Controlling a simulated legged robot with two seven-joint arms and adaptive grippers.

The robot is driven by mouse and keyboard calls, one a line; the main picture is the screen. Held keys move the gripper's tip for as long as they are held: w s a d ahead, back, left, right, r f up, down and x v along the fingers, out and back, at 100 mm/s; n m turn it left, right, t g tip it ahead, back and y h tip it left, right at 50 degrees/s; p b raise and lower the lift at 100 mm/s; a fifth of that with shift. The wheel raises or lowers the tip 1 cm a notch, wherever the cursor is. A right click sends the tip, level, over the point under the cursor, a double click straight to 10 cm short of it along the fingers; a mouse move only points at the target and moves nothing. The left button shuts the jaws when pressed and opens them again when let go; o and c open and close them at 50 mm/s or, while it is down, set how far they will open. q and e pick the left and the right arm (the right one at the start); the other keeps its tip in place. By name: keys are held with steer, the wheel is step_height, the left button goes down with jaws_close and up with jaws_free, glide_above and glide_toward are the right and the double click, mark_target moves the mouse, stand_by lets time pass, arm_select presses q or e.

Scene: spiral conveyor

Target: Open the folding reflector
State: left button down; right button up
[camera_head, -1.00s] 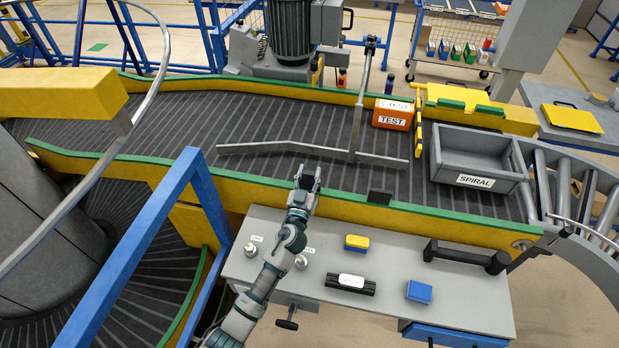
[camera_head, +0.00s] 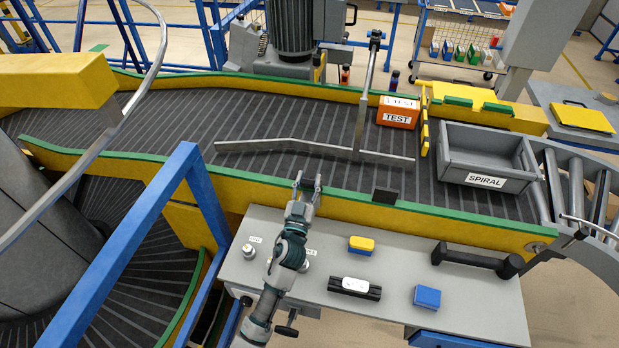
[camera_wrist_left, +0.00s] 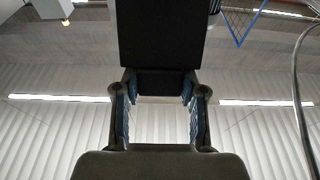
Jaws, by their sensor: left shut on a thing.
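A small dark plate (camera_head: 384,196), possibly the folding reflector, sits at the conveyor's green-edged front guard, right of my left gripper. I cannot tell how it is hinged. My left gripper (camera_head: 308,183) is at the same front guard, over its green edge, with its two fingers a gap apart. In the left wrist view the blue-padded fingers (camera_wrist_left: 160,108) stand on both sides of a dark bar, with a black panel (camera_wrist_left: 160,35) above it. I cannot make out what is held. My right gripper is not in view.
A long metal diverter bar (camera_head: 283,146) crosses the dark belt. An orange TEST box (camera_head: 398,112) and a grey SPIRAL tote (camera_head: 480,183) are farther right. A grey bench (camera_head: 393,270) with small items stands in front; a blue frame (camera_head: 207,207) rises left of my arm.

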arm_select(q)
steer(key=shift+s+f, duration=0.4)
steer(key=shift+f, duration=0.1)
steer(key=shift+a+f, duration=0.1)
steer(key=c, duration=0.6)
jaws_free()
steer(key=shift+s, duration=0.1)
steer(key=shift+c, duration=0.2)
steer(key=v, duration=1.1)
steer(key=shift+s, duration=0.35)
